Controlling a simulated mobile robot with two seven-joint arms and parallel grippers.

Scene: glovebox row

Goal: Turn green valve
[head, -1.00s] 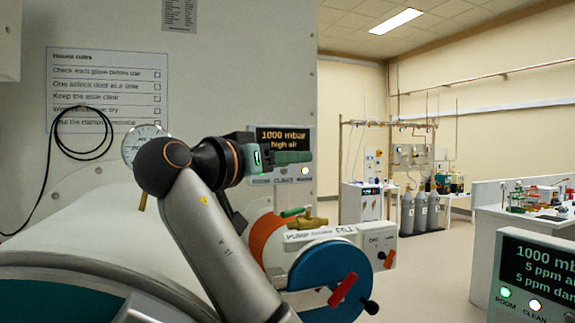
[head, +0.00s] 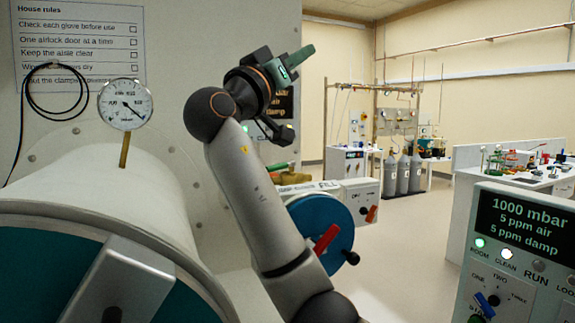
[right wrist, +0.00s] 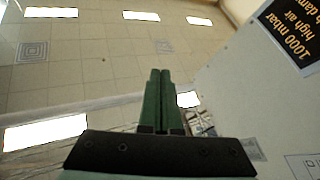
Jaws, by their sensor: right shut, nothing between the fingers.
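The brass valve body (head: 294,178) shows just right of my right forearm in the head view, above the PUMP/FILL label. My left gripper is not in view.
A blue disc (head: 322,225) with a red handle (head: 326,238) is below the valve. A pressure gauge (head: 125,104) stands on the white cylinder (head: 120,190) at left. A control panel (head: 525,215) is at right front. The aisle floor (head: 405,240) is clear.

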